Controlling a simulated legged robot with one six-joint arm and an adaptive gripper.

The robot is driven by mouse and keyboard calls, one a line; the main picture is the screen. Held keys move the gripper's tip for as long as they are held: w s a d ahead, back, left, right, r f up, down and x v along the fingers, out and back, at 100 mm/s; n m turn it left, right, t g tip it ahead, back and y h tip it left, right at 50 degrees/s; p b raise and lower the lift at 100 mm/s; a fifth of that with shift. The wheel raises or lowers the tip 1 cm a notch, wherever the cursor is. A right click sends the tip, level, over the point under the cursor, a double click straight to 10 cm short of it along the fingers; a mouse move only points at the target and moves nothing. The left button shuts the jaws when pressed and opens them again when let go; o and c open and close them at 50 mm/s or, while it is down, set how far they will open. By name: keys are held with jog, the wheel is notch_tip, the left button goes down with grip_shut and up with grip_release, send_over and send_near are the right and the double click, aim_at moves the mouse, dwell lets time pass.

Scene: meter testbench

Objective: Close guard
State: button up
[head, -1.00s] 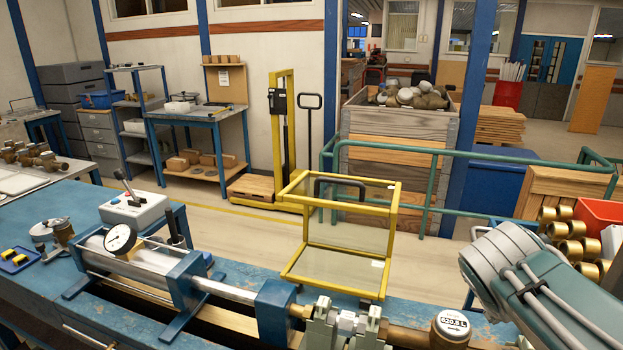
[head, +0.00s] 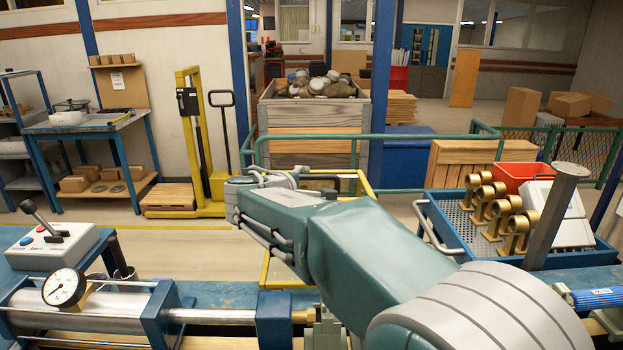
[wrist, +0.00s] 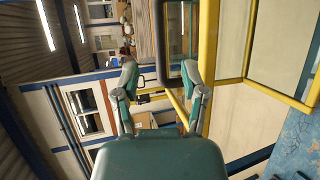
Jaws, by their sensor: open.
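The guard (head: 265,268) is a yellow frame with clear panels behind the bench fixture. In the head view my arm hides most of it. In the wrist view its yellow bars (wrist: 211,60) and clear panels fill the upper right. Its dark handle (head: 335,178) shows just above my arm; in the wrist view the dark handle (wrist: 164,40) runs down between my fingers, nearer the right one. My gripper (head: 245,195) is open in front of the guard; both fingers are spread in the wrist view (wrist: 162,85). I cannot tell whether a finger touches the handle.
A dial gauge (head: 64,288) and a control box with a lever (head: 52,245) stand at the left of the bench. A blue tray (head: 450,232) with brass fittings and a grey post (head: 550,215) stand at the right. A green railing (head: 400,137) runs behind.

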aim_at(314, 179)
jog(key=x, duration=0.3)
jog(key=a+x, duration=0.1)
jog(key=x, duration=0.2)
jog(key=shift+w+f, duration=0.25)
jog(key=shift+w, duration=0.3)
jog(key=shift+w+d, duration=0.35)
jog(key=shift+d, duration=0.3)
jog(key=shift+a+f, duration=0.1)
jog(key=shift+a, duration=0.1)
grip_shut()
